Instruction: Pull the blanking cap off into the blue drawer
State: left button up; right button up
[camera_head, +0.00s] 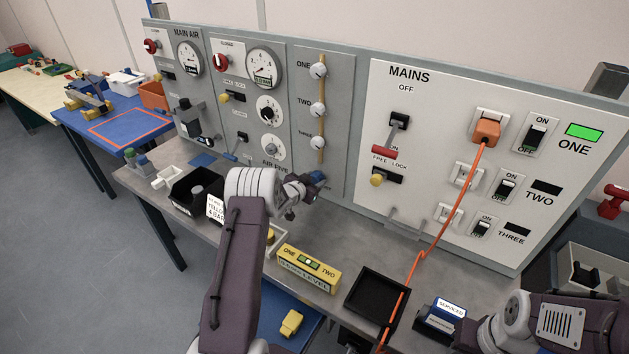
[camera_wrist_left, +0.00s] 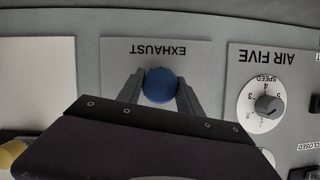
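The blue blanking cap (camera_wrist_left: 160,86) sits on the panel under the EXHAUST label in the left wrist view. A little of its blue (camera_head: 317,176) shows past my left gripper in the head view. My left gripper (camera_head: 301,190) is at the panel's lower edge. Its two fingers (camera_wrist_left: 160,97) stand on either side of the cap, very close to it; I cannot tell whether they press on it. The blue drawer (camera_head: 270,316) is below the bench's front edge, partly hidden by my left arm, with a yellow block (camera_head: 291,322) in it.
A yellow level box (camera_head: 307,269), a black tray (camera_head: 377,297) and a SERVICED box (camera_head: 441,317) stand along the bench front. A black bin (camera_head: 190,190) stands left of my left arm. An orange cable (camera_head: 422,254) hangs from the MAINS panel across the bench.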

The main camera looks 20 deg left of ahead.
pick_arm(q)
grip_shut()
jog(key=shift+s+a+r+p, duration=0.1)
jog(key=shift+s+a+p, duration=0.05)
jog(key=shift+s, duration=0.85)
jog(key=shift+s+a+p, duration=0.1)
jog(key=shift+s+p, duration=0.05)
jog(key=shift+s, duration=0.8)
jog(key=s, duration=0.4)
jog(key=shift+a, duration=0.3)
